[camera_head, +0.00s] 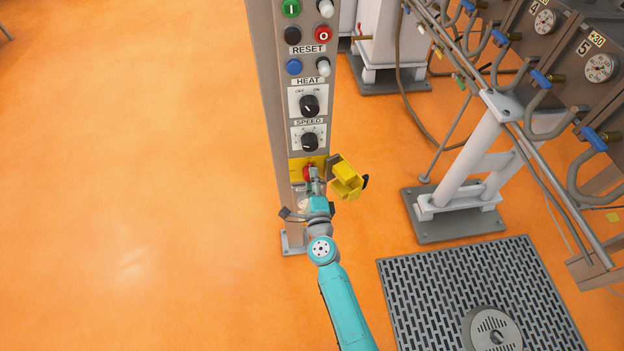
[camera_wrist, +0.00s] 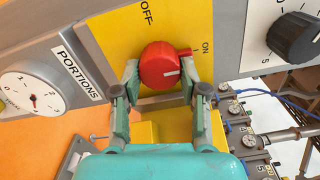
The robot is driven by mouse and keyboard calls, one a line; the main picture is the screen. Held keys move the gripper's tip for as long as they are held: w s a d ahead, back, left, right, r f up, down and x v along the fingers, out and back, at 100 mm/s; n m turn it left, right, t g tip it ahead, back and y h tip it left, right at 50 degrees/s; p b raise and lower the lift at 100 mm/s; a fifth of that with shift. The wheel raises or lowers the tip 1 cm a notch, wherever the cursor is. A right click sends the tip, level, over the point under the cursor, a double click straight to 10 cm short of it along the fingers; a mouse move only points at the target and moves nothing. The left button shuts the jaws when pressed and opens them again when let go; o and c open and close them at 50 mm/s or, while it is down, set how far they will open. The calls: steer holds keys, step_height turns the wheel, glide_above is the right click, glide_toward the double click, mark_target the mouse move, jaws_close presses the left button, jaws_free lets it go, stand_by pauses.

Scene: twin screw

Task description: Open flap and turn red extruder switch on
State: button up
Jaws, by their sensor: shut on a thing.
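The red extruder switch (camera_wrist: 158,62) is a round knob on a yellow plate (camera_wrist: 105,40) marked OFF and ON. A small red tab at its edge points toward the ON mark. It also shows low on the column in the head view (camera_head: 308,174). My gripper (camera_wrist: 160,76) has one finger on each side of the knob and is shut on it. The yellow flap (camera_head: 346,177) stands open to the right of the switch in the head view. Part of the knob's near side is hidden by my gripper in the head view.
The grey column (camera_head: 265,95) carries a SPEED knob (camera_head: 309,142), a HEAT knob (camera_head: 309,105) and several push buttons above. A PORTIONS dial (camera_wrist: 32,97) is beside the yellow plate. Pipes and a white stand (camera_head: 470,165) are at right. Open orange floor is at left.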

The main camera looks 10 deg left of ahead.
steer(key=o, duration=1.1)
steer(key=shift+o, duration=0.2)
steer(key=v, duration=1.2)
steer(key=shift+d, duration=0.15)
